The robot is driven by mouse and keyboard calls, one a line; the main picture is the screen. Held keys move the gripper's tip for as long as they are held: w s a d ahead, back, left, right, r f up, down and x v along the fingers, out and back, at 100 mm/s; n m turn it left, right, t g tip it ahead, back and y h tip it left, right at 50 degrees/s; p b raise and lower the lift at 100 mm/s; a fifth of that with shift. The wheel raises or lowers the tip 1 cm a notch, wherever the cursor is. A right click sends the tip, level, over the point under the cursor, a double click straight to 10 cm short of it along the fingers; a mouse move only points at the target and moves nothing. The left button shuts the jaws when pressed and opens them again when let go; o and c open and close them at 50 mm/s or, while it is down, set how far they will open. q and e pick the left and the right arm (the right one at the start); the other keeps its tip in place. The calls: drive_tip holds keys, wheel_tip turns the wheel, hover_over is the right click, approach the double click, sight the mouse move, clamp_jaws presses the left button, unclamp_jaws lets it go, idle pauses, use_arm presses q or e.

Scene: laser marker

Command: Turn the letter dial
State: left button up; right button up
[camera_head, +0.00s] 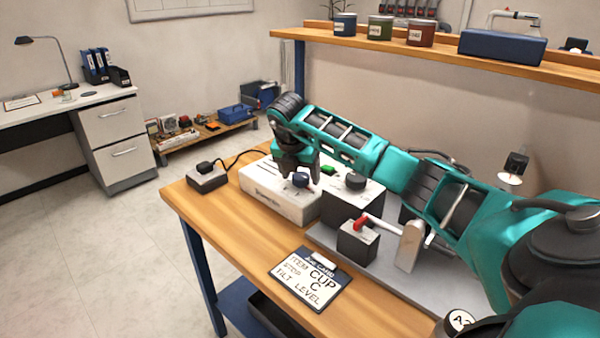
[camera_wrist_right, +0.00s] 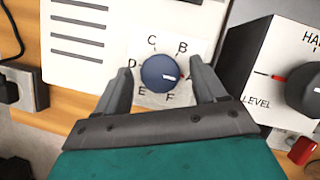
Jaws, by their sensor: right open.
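The letter dial is a dark blue round knob (camera_head: 300,180) on the front part of a white box (camera_head: 268,186). In the right wrist view the knob (camera_wrist_right: 161,73) sits on a pale plate with B, C, D, E and F around it. My right gripper (camera_head: 299,172) reaches down over the dial. In the wrist view its open fingers (camera_wrist_right: 159,70) stand on either side of the knob, with gaps. My left gripper is not in view.
A job card (camera_head: 310,279) reads ITEM CUP, STEP C, TILT LEVEL. A second box with a black knob (camera_head: 356,182) stands close right of the dial; its side reads LEVEL (camera_wrist_right: 257,102). A red-handled block (camera_head: 358,241) stands nearer. A small cabled box (camera_head: 207,177) is left.

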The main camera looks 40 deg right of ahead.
drive_tip(key=c, duration=1)
drive_tip(key=shift+n, duration=0.3)
